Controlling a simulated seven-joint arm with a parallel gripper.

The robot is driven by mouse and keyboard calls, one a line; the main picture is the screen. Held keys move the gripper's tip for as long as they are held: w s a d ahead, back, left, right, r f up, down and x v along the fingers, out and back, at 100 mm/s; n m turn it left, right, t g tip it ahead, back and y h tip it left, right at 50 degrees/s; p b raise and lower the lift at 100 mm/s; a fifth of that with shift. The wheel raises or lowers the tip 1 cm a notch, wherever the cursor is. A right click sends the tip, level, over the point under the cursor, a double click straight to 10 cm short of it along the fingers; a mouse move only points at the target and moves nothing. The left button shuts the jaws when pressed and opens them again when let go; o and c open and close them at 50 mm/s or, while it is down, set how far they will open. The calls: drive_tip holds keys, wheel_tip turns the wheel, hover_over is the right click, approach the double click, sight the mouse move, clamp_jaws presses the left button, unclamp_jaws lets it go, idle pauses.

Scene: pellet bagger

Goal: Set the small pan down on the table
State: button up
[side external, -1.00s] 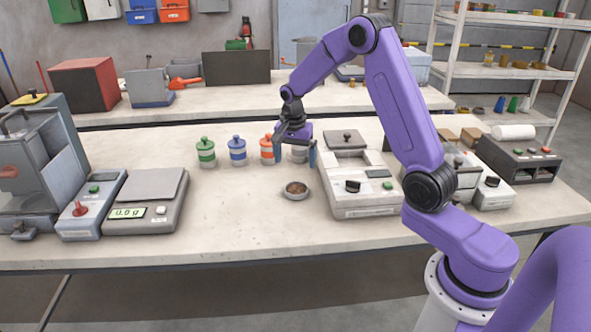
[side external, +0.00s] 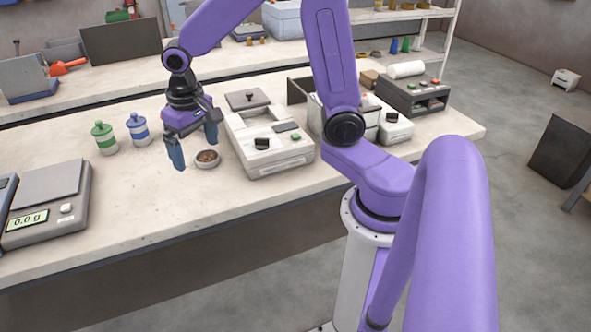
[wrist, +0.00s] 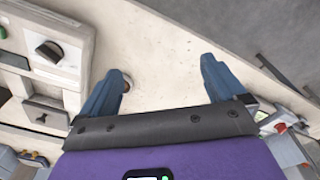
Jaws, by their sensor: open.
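The small pan (side external: 207,159) is a round, shallow grey dish with brown pellets in it. It appears to rest upright on the table (side external: 150,205), left of the white machine with the knob. My gripper (side external: 195,154) is open and empty, with two blue fingers pointing down. In the side view one finger is left of the pan and the other is just above and behind it. In the wrist view a bit of the pan (wrist: 128,82) shows beside the left finger, which hides the rest. The space between the fingers shows bare table.
The white machine (side external: 268,140) stands close to the right of the pan. A scale (side external: 48,203) reading 0.0 g is at the far left. Green (side external: 104,138) and blue (side external: 138,130) lidded jars stand behind. The table front between scale and machine is clear.

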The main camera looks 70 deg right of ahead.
drive_tip(key=s+a+r+n, duration=0.1)
drive_tip(key=s+n, duration=1.3)
drive_tip(key=s, duration=0.9)
drive_tip(key=shift+s+a+r+g+y, duration=0.15)
drive_tip(key=shift+s+a+g+y, duration=0.15)
drive_tip(key=shift+a+y, duration=0.1)
drive_tip(key=shift+w, duration=0.1)
